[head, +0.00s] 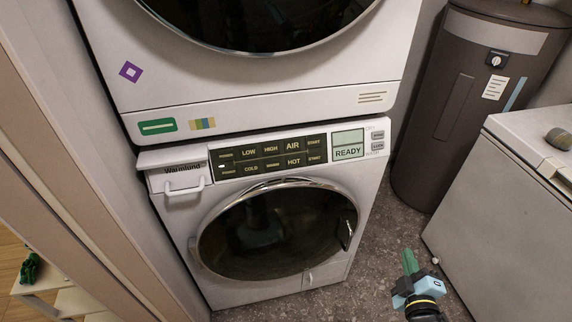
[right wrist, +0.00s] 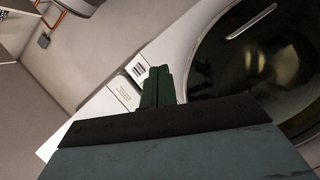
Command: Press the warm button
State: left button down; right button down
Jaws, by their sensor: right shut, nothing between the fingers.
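The warm button (head: 272,164) is a small dark key in the lower row of the black control panel (head: 232,163), between the cold button (head: 251,169) and the hot button (head: 293,161). The panel is on the front of the white lower washer (head: 172,212), above its round door. My right gripper (head: 408,255) has green fingers that are shut and empty. It is at the lower right in the head view, well to the right of the panel and apart from it. Its closed fingers (right wrist: 158,86) also show in the right wrist view, with the round door behind them. My left gripper is out of view.
A second machine (head: 290,95) is stacked above the washer. A dark cylindrical tank (head: 440,130) and a white chest (head: 480,220) stand to the right. A drawer handle (head: 184,188) sticks out left of the panel. Grey floor shows between washer and chest.

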jog(key=s+a+f+m+g+y, duration=0.1)
jog(key=s+a+f+m+g, duration=0.2)
jog(key=s+f, duration=0.75)
jog(key=s+f+m+g, duration=0.3)
jog(key=s+f+g, duration=0.35)
jog(key=f, duration=0.75)
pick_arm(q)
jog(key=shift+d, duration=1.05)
pick_arm(e)
jog(key=s+d+f+m+g, duration=0.1)
jog(key=s+f, duration=0.4)
jog(key=s, duration=0.6)
jog(key=s+d+f+m+g, duration=0.1)
jog(key=s+f+m+g, duration=0.2)
jog(key=s, duration=0.9)
jog(key=shift+f+g, duration=0.95)
jog(key=shift+g, duration=0.2)
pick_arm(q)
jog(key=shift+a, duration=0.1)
